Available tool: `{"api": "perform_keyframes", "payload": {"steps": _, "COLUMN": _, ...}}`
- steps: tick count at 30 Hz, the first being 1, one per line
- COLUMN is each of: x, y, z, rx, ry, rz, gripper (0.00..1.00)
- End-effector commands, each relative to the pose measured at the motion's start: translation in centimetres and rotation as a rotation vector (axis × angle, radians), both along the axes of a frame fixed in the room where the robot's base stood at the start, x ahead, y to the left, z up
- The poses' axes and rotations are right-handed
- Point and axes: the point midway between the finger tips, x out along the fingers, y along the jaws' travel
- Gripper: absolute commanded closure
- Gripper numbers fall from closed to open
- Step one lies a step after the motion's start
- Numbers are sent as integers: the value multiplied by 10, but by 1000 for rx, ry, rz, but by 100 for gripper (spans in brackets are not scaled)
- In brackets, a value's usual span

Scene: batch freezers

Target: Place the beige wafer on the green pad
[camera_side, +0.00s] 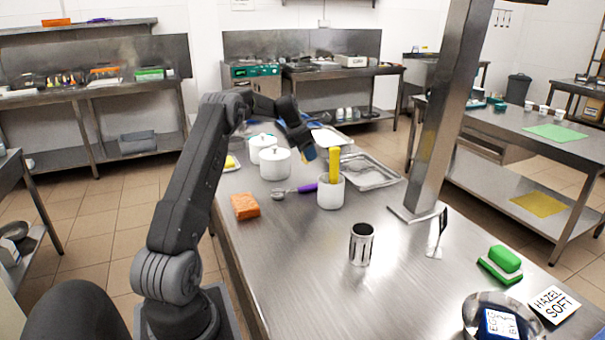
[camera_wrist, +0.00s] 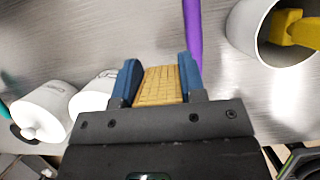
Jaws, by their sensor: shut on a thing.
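My gripper (camera_wrist: 159,72) is shut on the beige wafer (camera_wrist: 160,88), which has a grid pattern and sits between the two blue fingers in the wrist view. In the side view my gripper (camera_side: 308,152) is over the far part of the steel table, beyond the white pot with yellow handle; the wafer is too small to make out clearly there. A flat green mat (camera_side: 554,132) lies on another table at the far right.
A white pot (camera_side: 330,191) holds a yellow tool; a purple-handled scoop (camera_side: 307,188) lies beside it. Lidded white jars (camera_side: 275,165), an orange sponge (camera_side: 245,206), a metal cup (camera_side: 361,245), a steel post (camera_side: 445,120), metal trays (camera_side: 372,178) and a bowl (camera_side: 477,318) surround clear steel.

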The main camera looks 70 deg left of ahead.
Motion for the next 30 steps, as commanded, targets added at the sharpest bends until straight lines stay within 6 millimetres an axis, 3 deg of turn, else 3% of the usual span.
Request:
{"api": "perform_keyframes", "payload": {"steps": 16, "x": -2, "y": 2, "z": -76, "rx": 0, "ry": 2, "rz": 19, "gripper": 85}}
{"api": "perform_keyframes", "payload": {"steps": 30, "x": -2, "y": 2, "z": -84, "rx": 0, "ry": 2, "rz": 17, "gripper": 85}}
